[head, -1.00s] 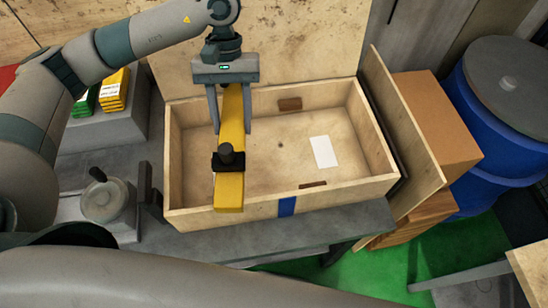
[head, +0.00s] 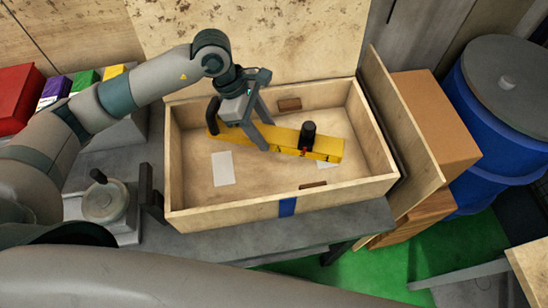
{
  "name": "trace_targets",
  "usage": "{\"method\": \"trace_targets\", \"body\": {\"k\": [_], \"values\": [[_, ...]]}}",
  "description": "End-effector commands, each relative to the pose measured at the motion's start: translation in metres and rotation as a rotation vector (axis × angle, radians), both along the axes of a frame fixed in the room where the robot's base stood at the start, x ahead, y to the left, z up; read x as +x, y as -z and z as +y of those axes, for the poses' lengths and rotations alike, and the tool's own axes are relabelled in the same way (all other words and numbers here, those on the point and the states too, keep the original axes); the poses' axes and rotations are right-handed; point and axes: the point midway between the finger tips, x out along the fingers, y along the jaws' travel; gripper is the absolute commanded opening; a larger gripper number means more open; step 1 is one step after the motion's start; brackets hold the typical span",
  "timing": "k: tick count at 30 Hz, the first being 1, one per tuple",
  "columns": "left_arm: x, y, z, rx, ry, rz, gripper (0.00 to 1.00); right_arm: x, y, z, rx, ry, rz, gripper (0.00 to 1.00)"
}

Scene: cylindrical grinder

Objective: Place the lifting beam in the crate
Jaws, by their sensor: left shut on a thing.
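The yellow lifting beam (head: 325,147) shows over the inside of the open wooden crate (head: 230,214), lying roughly left to right. A black knob-like fitting (head: 308,134) stands up near its right end. My left gripper (head: 240,138) is shut on the beam left of its middle, with its fingers hiding part of it. I cannot tell whether the beam touches the crate floor. My right gripper is not in view.
White sheets (head: 223,168) lie on the crate floor. A wooden panel (head: 405,135) leans at the crate's right, beside a cardboard box (head: 433,125) and a blue drum (head: 500,120). A round handwheel (head: 103,202) stands left of the crate.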

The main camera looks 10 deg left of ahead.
Motion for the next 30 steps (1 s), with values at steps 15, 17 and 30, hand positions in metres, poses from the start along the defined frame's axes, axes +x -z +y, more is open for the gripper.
{"method": "trace_targets", "body": {"k": [15, 17, 30], "values": [[0.007, 0.016, 0.004, -0.002, -0.397, -0.001, 0.00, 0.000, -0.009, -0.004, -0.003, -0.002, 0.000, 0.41], [0.007, 0.016, 0.004, -0.002, -0.404, -0.001, 0.00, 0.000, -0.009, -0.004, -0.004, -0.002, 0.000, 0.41], [0.007, 0.022, 0.004, -0.001, -0.404, 0.001, 0.00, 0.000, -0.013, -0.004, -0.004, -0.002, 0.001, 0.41]]}}
